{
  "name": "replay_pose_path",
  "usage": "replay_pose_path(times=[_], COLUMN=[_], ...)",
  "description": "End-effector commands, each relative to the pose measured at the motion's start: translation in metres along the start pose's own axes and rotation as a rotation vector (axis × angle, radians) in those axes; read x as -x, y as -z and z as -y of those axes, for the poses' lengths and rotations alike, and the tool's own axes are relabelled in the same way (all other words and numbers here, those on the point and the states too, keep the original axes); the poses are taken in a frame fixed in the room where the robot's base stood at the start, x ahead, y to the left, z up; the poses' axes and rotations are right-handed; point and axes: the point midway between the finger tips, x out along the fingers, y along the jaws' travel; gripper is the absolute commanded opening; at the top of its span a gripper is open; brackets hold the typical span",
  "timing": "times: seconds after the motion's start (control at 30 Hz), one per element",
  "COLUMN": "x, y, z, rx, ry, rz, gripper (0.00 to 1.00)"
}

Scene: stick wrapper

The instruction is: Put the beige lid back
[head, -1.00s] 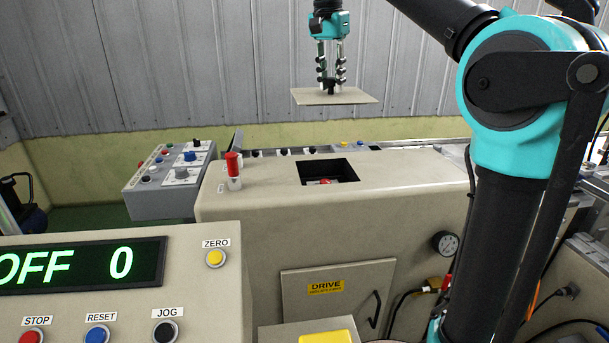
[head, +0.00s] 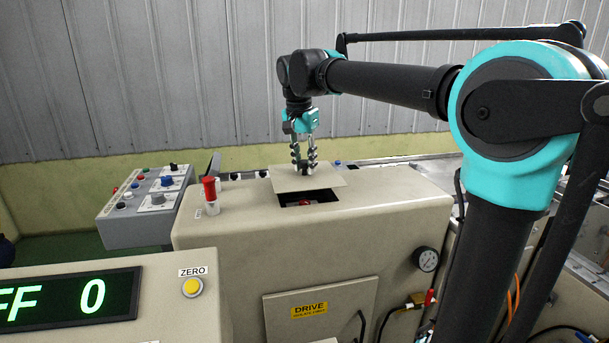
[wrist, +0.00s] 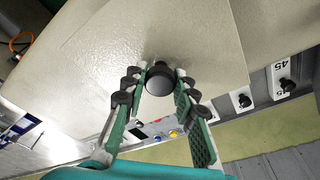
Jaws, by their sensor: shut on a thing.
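The beige lid (head: 290,182) is a flat square plate with a dark knob, held level just above the machine top. My gripper (head: 304,168) is shut on the lid's knob, with its fingers pointing down. In the wrist view the knob (wrist: 159,79) sits between the fingertips, and the lid (wrist: 185,45) spreads beyond it. The square opening (head: 310,198) in the machine top shows its near part, with something red inside. The lid hides the far part of the opening. I cannot tell whether the lid touches the machine top.
A red-capped post (head: 210,194) stands on the machine top left of the opening. A grey control box (head: 150,205) with knobs is farther left. A beige panel (head: 110,300) with a green display is in front. The machine top right of the opening is clear.

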Motion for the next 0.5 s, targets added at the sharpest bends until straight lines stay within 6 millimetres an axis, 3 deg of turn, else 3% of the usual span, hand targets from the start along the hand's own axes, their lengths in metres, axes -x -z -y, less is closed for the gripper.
replay_pose_path(times=[0.3,0.5], x=[-0.034,-0.035], y=[-0.005,-0.005], z=[0.000,0.000], rx=[0.000,0.000], ry=[0.000,0.000], rz=[0.000,0.000], gripper=[0.00,0.00])
